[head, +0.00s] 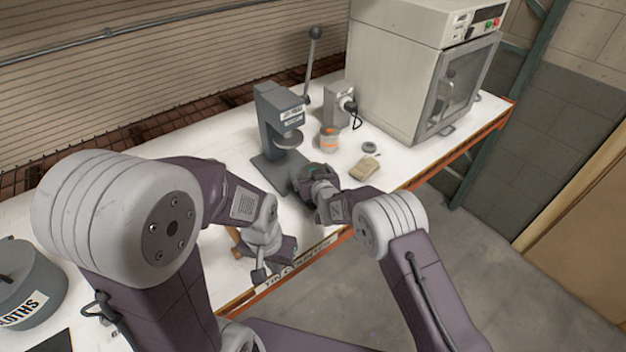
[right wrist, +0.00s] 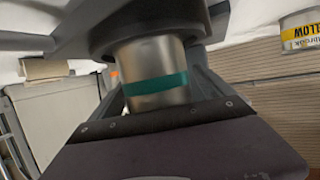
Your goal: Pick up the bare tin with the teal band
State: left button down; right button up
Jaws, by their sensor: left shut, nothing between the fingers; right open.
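The bare tin with the teal band (right wrist: 155,82) is silver and fills the middle of the right wrist view. A dark round part covers its upper end there. In the head view only a bit of teal (head: 315,170) shows among the dark parts of my right gripper (head: 318,182). My right gripper is open, with the tin close in front of it; whether a finger touches it I cannot tell. My left gripper (head: 264,268) is shut and empty near the front edge of the table, lower in the head view.
A grey lever press (head: 272,125) stands just behind my right gripper. An orange-banded tin (head: 329,139), a small ring (head: 369,147) and a tan block (head: 365,168) lie nearby. An oven (head: 395,75) stands at the back right. A yellow-labelled tin (right wrist: 300,32) shows in the wrist view.

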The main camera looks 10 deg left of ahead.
aim_at(311, 164)
jog(key=shift+s, duration=0.1)
jog(key=c, duration=1.9)
jog(key=shift+r, duration=0.15)
jog(key=shift+r+b, duration=0.5)
jog(key=shift+r, duration=1.45)
jog(key=shift+s+d+r+b, duration=0.3)
jog(key=shift+d+r, duration=0.85)
jog(key=shift+d, duration=0.8)
jog(key=shift+s+d+r+b, duration=0.25)
jog(key=shift+d+r+b, duration=0.2)
jog(key=shift+d+r, duration=1.1)
jog(key=shift+s+d+r+b, duration=0.3)
jog(key=shift+d+r, duration=0.45)
jog(key=shift+d, duration=1.55)
